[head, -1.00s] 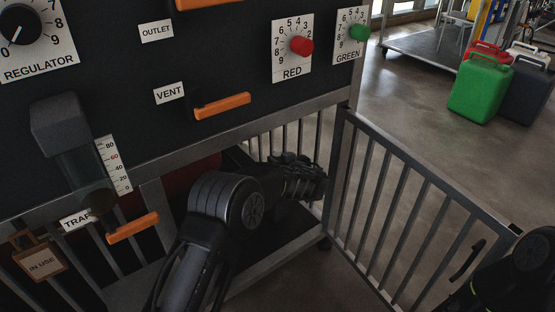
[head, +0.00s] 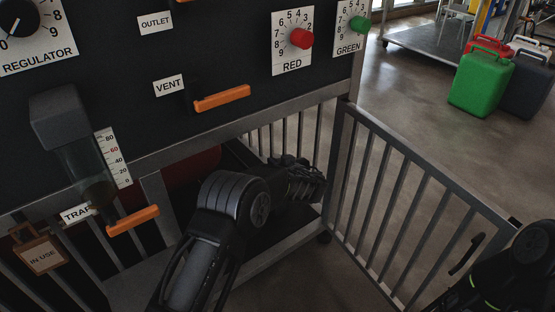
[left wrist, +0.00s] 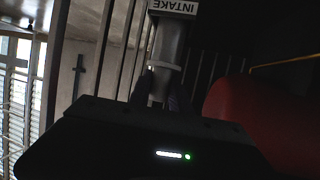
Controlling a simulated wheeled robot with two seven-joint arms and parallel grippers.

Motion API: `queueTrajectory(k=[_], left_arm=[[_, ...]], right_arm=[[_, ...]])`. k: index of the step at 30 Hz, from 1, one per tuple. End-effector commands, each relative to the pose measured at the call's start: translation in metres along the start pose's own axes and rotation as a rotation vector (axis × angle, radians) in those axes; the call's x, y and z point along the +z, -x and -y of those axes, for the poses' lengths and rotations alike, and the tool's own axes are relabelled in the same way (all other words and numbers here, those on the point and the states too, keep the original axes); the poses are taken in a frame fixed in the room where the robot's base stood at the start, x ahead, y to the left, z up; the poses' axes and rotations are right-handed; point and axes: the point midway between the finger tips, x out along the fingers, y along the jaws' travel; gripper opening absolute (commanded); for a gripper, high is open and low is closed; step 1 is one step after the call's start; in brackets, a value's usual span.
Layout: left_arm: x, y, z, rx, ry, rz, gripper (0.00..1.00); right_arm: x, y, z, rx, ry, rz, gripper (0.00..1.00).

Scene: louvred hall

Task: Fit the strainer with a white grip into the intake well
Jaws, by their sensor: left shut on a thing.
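The left wrist view shows a grey, upright cylindrical intake well (left wrist: 169,45) beside an upside-down label reading INTAKE (left wrist: 173,6). My left gripper (left wrist: 161,92) is shut at the well's near end, its dark fingers on either side of a pale grey piece that looks like the strainer's grip (left wrist: 158,88). The strainer's body is not distinguishable, and I cannot tell whether it is inside the well or only in line with it. In the head view my left arm reaches into the open bay under the panel; its fingertips are hidden there. My right gripper is out of view.
A barred gate (head: 405,215) stands open on the right. A dark red rounded tank (left wrist: 262,125) lies close beside my left gripper. Bars (left wrist: 120,50) stand behind the well. Orange handles (head: 222,98) stick out of the panel. Green can (head: 481,84) stands on the open floor.

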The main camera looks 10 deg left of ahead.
Motion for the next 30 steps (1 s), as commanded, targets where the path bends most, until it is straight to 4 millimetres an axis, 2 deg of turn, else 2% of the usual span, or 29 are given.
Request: queueTrajectory(k=[20,29,30], left_arm=[[0.022,-0.009,0.000,0.000,0.000,-0.001,0.00],[0.022,-0.009,0.000,0.000,0.001,-0.001,0.00],[0.022,-0.009,0.000,0.000,0.001,-0.001,0.25]], right_arm=[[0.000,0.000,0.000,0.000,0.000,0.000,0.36],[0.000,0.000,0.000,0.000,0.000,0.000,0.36],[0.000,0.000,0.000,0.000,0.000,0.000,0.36]])
